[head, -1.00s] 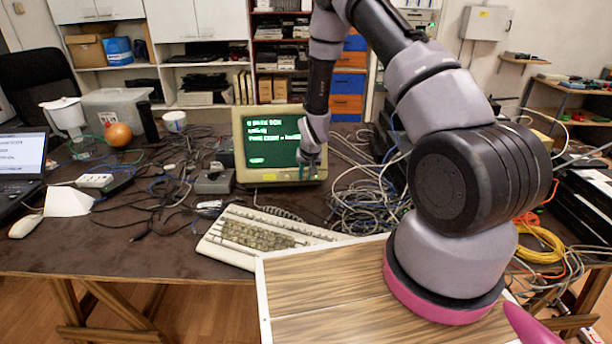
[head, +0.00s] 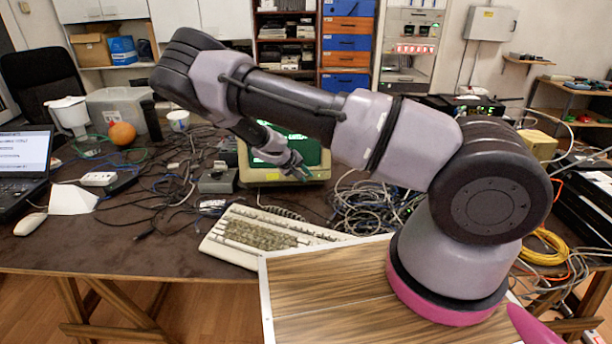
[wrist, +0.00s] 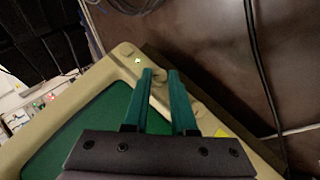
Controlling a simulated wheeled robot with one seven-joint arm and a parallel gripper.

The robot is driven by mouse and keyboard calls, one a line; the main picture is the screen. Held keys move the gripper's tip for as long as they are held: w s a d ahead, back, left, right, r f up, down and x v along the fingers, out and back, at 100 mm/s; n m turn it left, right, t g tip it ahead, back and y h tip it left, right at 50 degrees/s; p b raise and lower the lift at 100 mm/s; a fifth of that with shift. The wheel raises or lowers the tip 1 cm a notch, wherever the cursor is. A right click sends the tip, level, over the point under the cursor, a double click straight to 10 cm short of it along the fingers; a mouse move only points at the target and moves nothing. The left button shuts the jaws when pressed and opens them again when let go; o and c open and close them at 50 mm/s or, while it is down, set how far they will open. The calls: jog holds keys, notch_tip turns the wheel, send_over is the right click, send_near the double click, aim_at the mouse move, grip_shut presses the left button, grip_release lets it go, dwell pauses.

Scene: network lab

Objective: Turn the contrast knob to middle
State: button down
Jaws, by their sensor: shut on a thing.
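The beige monitor (head: 262,178) with a green screen stands on the table behind the keyboard. My forearm crosses in front of it and covers much of the screen. My gripper (head: 301,174) is at the lower right part of the monitor's front. In the wrist view, the two dark green fingers (wrist: 160,75) are close together over the beige bezel (wrist: 98,78), near a corner with a small bright green light (wrist: 138,61). They are shut on the contrast knob, which is largely hidden between them, so its turn angle cannot be read.
A beige keyboard (head: 262,232) lies in front of the monitor. Tangled cables (head: 375,208) lie to its right, with more to its left. A small grey box (head: 217,181) stands just left of the monitor.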

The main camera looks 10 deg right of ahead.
jog(key=n+h, duration=0.1)
jog(key=n+t+h, duration=0.1)
jog(key=n+h, duration=0.1)
jog(key=h, duration=0.1)
jog(key=shift+s+a+f, duration=0.1)
jog(key=shift+a+f, duration=0.2)
jog(key=shift+f, duration=0.1)
jog(key=shift+f+n+t+h, duration=0.2)
jog(key=shift+n+t+h, duration=0.75)
jog(key=shift+n, duration=0.25)
jog(key=shift+s+h, duration=0.1)
jog(key=shift+h, duration=0.15)
jog(key=c, duration=0.7)
grip_release()
jog(key=shift+d, duration=0.1)
jog(key=v, duration=1.1)
jog(key=shift+d, duration=0.1)
